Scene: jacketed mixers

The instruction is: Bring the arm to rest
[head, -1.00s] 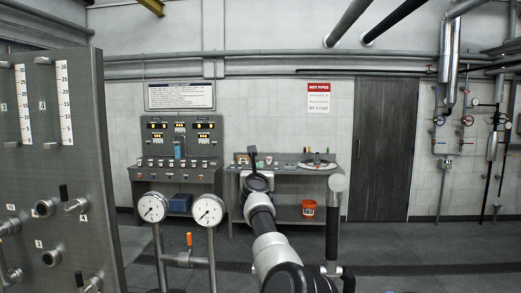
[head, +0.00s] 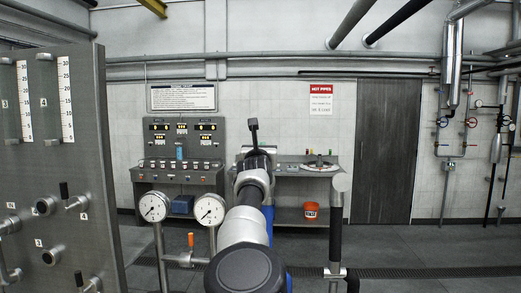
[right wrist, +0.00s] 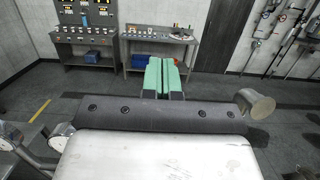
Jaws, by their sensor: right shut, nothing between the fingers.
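My right arm (head: 246,228) rises from the bottom centre of the head view and points away from me toward the back wall. Its far end (head: 254,160) overlaps the left part of the workbench in the picture. In the right wrist view my right gripper (right wrist: 166,76) has its two green fingers side by side, shut and empty, and they touch nothing. In the head view the fingers cannot be made out. My left gripper is not in view.
Two round gauges (head: 153,207) (head: 208,210) on pipes, with an orange-handled valve (head: 190,241), stand left of the arm. A capped post (head: 338,215) stands close on the right. A metal panel (head: 60,150) fills the far left. Open floor (head: 430,250) lies right.

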